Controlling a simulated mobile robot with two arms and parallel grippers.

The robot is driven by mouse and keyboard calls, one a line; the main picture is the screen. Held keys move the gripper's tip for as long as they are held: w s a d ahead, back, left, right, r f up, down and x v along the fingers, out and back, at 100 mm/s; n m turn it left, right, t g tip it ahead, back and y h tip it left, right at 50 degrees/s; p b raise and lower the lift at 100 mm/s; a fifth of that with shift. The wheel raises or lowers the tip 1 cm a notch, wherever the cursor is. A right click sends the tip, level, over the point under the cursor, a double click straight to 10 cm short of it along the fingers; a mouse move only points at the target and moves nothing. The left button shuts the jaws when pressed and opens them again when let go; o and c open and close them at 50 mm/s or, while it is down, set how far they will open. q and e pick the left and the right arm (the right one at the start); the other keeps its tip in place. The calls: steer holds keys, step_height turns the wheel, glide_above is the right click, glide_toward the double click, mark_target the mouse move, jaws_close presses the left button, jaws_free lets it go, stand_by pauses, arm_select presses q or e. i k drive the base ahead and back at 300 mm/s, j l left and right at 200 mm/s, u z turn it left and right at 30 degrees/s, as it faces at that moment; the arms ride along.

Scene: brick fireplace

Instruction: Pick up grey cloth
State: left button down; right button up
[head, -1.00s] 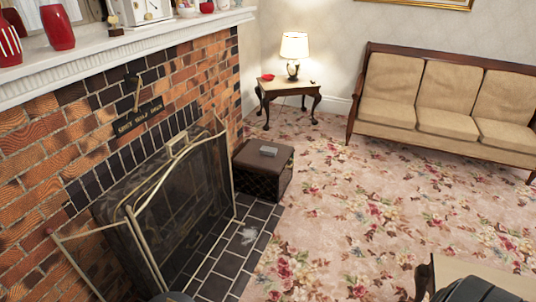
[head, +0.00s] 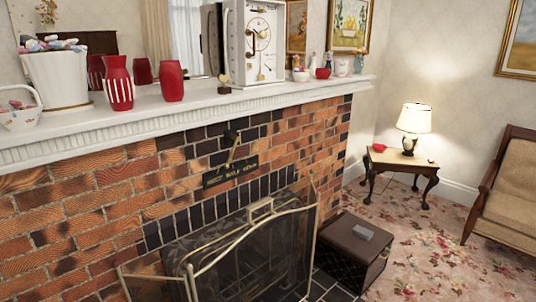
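No cloth can be made out for certain now. A small grey block-like object (head: 363,232) lies on top of the dark brown box (head: 352,248) right of the fireplace; I cannot tell whether it is folded cloth. The pale grey patch on the dark hearth tiles in the earlier frame is not visible now, as most of the hearth is below the picture or behind the fire screen. Neither of my grippers is in view.
A fire screen (head: 262,250) stands before the brick fireplace. The white mantel (head: 215,108) holds a clock (head: 262,40), red vases (head: 172,80) and a white planter (head: 55,80). A lamp table (head: 400,160) and sofa (head: 512,196) stand right, with open carpet (head: 420,255) in front.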

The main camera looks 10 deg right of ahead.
mark_target(367, 233)
steer(key=i+l, duration=0.25)
steer(key=l, duration=0.15)
steer(key=i+l+u, duration=0.1)
steer(key=i+l, duration=0.45)
steer(key=l, duration=0.2)
steer(key=i+l, duration=0.25)
steer(key=l, duration=0.15)
steer(key=i+l+u, duration=0.1)
steer(key=i+l, duration=0.15)
steer(key=l, duration=0.15)
steer(key=i+l, duration=0.2)
steer(key=l, duration=0.25)
steer(key=i+l+u, duration=0.1)
steer(key=i+l, duration=0.15)
steer(key=l, duration=0.15)
